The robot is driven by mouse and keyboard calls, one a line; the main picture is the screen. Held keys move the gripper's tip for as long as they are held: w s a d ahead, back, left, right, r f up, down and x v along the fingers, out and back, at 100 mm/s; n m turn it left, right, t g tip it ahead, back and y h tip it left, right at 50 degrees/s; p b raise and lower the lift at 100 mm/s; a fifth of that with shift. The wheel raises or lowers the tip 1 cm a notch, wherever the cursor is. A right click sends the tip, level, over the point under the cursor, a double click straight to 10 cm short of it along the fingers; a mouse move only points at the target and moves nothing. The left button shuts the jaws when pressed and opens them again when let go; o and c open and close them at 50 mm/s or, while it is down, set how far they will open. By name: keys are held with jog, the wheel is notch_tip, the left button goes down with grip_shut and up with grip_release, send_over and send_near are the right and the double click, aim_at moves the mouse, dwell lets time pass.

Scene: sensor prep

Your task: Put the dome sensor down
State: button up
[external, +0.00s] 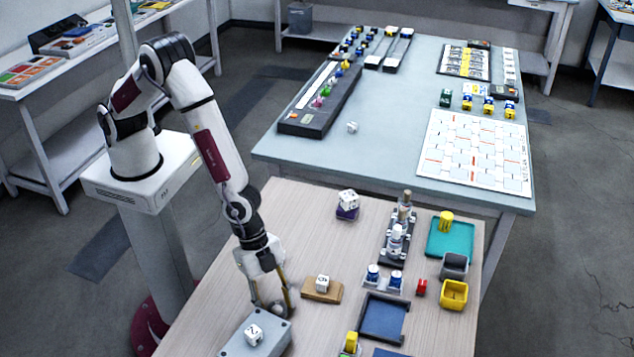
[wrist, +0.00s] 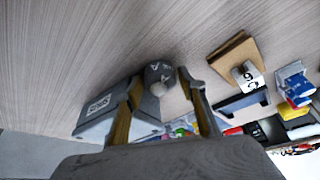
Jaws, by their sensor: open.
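The dome sensor appears to be the small grey piece with a pale rounded part (wrist: 160,76) between my fingertips in the wrist view. In the external view a small pale-grey shape (external: 278,311) shows between the fingers, at the back corner of the grey box (external: 228,347). My gripper (external: 273,302) is open and low, with one finger on each side of the piece; the open fingers also show in the wrist view (wrist: 163,87). I cannot tell whether the piece rests on the box or on the table beside it.
A wooden block (external: 320,291) with another white cube (external: 323,283) stands just right of my gripper. A blue tray (external: 382,318) and blue-white parts lie farther right. The wooden table behind my gripper is clear.

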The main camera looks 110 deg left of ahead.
jog(key=c, duration=1)
jog(key=shift+r, duration=0.25)
jog(key=shift+r, duration=4.8)
